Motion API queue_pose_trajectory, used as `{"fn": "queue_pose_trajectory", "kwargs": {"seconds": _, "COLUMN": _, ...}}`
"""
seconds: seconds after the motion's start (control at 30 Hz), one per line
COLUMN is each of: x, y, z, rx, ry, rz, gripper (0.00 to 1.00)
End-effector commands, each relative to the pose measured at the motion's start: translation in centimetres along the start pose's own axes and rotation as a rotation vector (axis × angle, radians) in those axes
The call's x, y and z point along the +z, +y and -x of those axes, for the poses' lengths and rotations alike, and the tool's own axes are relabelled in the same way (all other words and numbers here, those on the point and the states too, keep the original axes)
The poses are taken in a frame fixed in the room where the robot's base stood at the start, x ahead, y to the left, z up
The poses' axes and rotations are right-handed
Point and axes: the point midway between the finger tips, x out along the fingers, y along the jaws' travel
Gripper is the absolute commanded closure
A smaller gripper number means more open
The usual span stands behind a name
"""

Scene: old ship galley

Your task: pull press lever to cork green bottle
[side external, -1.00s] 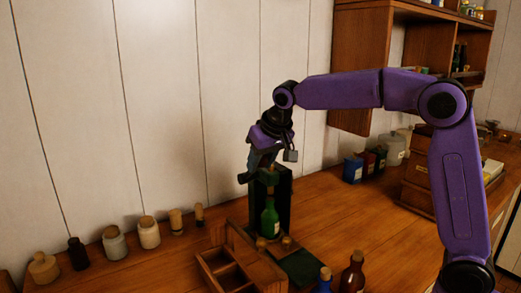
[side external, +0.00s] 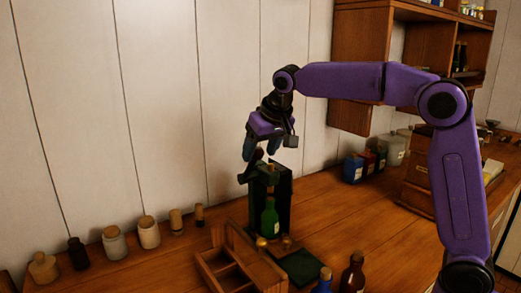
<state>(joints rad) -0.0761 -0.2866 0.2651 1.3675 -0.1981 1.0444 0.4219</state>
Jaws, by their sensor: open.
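The green bottle (side external: 270,217) stands upright in the dark green press (side external: 284,193), under its top part. The press lever (side external: 249,174) is a dark bar with a knob, sticking out to the left at the top of the press. My gripper (side external: 261,153) is open and points down just above the lever and the press top. A small gap seems to show between its fingers and the lever, but I cannot tell whether they touch. The bottle's mouth and any cork in it are hard to make out.
A wooden divided box (side external: 228,268) stands in front of the press. A blue bottle (side external: 323,281) and a brown bottle (side external: 352,273) stand at the front right. Several jars line the wall at left. A wooden shelf (side external: 360,75) hangs at right.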

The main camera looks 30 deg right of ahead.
Motion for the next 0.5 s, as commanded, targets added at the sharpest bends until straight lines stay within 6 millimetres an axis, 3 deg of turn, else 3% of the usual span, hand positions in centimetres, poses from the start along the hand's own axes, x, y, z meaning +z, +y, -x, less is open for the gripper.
{"fn": "queue_pose_trajectory", "kwargs": {"seconds": 0.5, "x": -1.9, "y": 0.0, "z": 3.4, "rx": 0.0, "ry": -0.001, "rz": -0.001, "gripper": 0.36}}
